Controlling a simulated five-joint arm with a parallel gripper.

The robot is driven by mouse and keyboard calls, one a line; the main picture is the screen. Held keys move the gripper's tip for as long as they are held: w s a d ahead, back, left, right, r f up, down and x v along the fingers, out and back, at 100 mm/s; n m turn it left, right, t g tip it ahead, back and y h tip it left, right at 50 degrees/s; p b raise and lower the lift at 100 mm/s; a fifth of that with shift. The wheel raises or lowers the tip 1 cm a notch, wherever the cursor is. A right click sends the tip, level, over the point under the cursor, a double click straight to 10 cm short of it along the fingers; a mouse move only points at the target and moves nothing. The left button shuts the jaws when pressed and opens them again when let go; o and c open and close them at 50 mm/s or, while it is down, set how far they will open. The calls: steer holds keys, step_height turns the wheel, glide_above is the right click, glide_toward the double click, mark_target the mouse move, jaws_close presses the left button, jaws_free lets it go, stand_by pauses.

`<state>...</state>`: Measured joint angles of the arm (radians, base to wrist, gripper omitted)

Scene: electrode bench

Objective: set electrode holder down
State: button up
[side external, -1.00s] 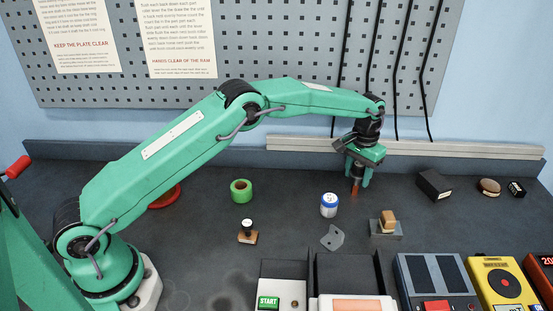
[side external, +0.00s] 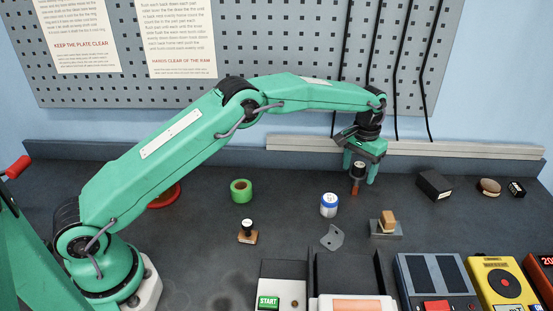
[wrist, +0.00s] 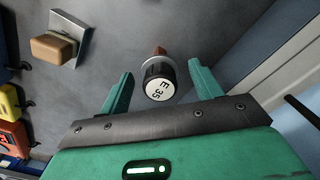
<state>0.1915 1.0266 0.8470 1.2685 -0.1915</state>
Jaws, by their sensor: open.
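The electrode holder (side external: 358,171) is a dark cylinder with a grey collar and a reddish-brown tip pointing down. In the side view it looks upright at the back right of the bench, its tip at bench level. The wrist view shows its round white top marked "E 35" (wrist: 159,88). My gripper (side external: 361,174) is above and around it, with the green fingers spread wide. In the wrist view the fingers (wrist: 160,88) stand on either side of the holder with clear gaps, not touching it. The exact contact of the tip with the bench is too small to tell.
A dark block (side external: 433,186) lies to the right. A wooden-handled block on a grey plate (side external: 386,228) and a blue-white jar (side external: 329,205) are nearer the camera. A grey rail (side external: 450,147) runs along the back wall. Bare bench surrounds the holder.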

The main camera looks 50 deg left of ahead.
step_height(320, 180, up, 10)
steer(key=shift+f, duration=0.2)
steer(key=shift+r, duration=0.35)
stand_by(0.4)
steer(key=s+a+r+t, duration=0.1)
steer(key=s+a+r, duration=0.3)
steer(key=s+r, duration=0.45)
steer(key=s+a+r+t, duration=0.2)
steer(key=s+a+r, duration=0.2)
steer(key=s+r, duration=0.4)
steer(key=s+a+f+t, duration=0.1)
steer(key=s+f, duration=0.3)
steer(key=s, duration=0.8)
steer(key=s+a+f+t, duration=0.1)
steer(key=s+a+f, duration=0.2)
steer(key=s, duration=0.8)
steer(key=shift+s+f+t, duration=0.3)
steer(key=shift+s+f, duration=0.1)
steer(key=shift+f, duration=0.35)
